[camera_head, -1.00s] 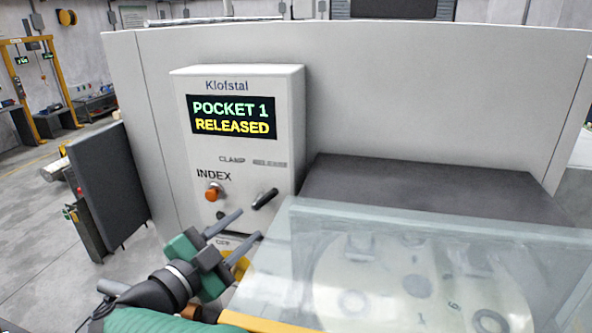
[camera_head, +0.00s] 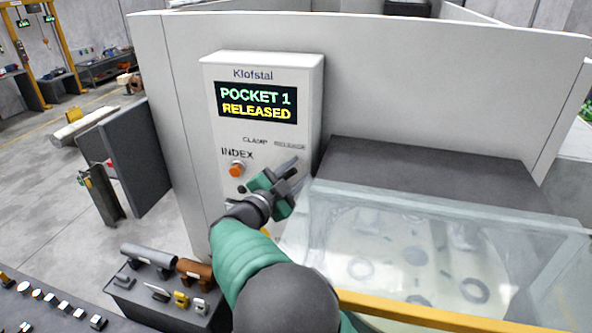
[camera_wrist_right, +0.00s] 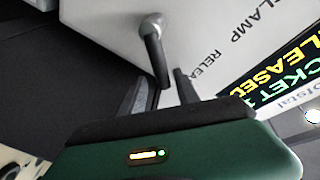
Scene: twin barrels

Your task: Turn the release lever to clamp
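The release lever (camera_wrist_right: 152,40) is a dark metal handle on the white control box (camera_head: 309,95). In the right wrist view its free end reaches to between the fingertips of my right gripper (camera_wrist_right: 161,76). The fingers are apart, and I cannot tell whether they touch the lever. In the head view my right gripper (camera_head: 294,173) is at the lower right of the box and hides the lever. CLAMP and RELEASE labels are printed above it. The display (camera_head: 256,102) reads POCKET 1 RELEASED. My left gripper is out of view.
An orange INDEX button (camera_head: 236,170) is left of my right gripper. A clear guard (camera_head: 400,207) with a yellow edge covers a round plate at the right. A dark tray (camera_head: 150,300) with tools stands at the lower left.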

